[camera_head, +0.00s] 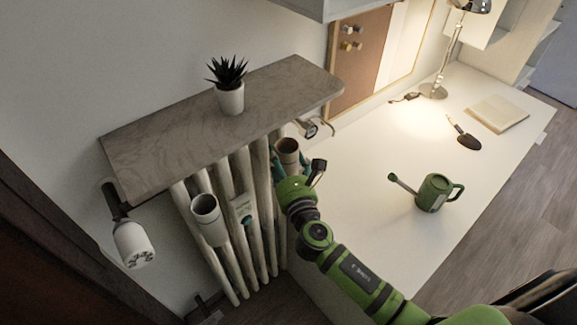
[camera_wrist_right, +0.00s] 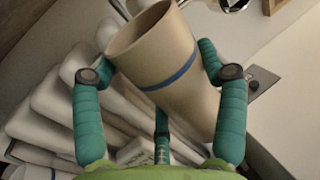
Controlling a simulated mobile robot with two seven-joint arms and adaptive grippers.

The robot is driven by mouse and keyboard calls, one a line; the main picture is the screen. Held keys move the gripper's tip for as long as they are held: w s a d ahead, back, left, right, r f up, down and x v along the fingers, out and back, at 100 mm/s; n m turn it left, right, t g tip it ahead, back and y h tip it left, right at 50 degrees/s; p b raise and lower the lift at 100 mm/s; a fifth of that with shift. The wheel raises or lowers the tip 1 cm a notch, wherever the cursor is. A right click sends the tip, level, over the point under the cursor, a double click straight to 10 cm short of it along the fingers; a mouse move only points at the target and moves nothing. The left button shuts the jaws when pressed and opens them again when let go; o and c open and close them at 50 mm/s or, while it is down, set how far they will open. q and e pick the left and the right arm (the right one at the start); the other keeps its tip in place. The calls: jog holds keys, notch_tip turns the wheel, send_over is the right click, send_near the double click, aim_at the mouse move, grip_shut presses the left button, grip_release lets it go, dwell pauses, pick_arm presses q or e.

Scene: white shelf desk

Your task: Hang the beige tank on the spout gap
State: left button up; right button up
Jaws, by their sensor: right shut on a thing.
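The beige tank (camera_head: 287,146) is an open-topped cup with a dark inside, at the right end of the white radiator (camera_head: 222,176). In the right wrist view the beige tank (camera_wrist_right: 152,52) has a blue band and leans, with its open rim toward the upper left. My right gripper (camera_head: 292,166) is shut on it; in the wrist view the teal fingers of this gripper (camera_wrist_right: 160,72) hold it on both sides. The radiator has several upright columns with gaps between them; I cannot tell which one is the spout gap. My left gripper is not in view.
A pale tank (camera_head: 208,212) and a small card (camera_head: 243,214) hang on the radiator front. A stone-topped shelf (camera_head: 160,133) with a potted plant (camera_head: 230,97) is above. A green watering can (camera_head: 433,194), trowel (camera_head: 465,138) and lamp (camera_head: 434,90) are on the white desk (camera_head: 365,160).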

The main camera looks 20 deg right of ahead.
jog(key=shift+w+a+r, duration=0.1)
jog(key=shift+w+a, duration=0.05)
jog(key=shift+w, duration=0.2)
jog(key=shift+s+f+b, duration=0.1)
jog(key=shift+f+b, duration=1.25)
jog(key=shift+f, duration=0.15)
jog(key=o, duration=1.7)
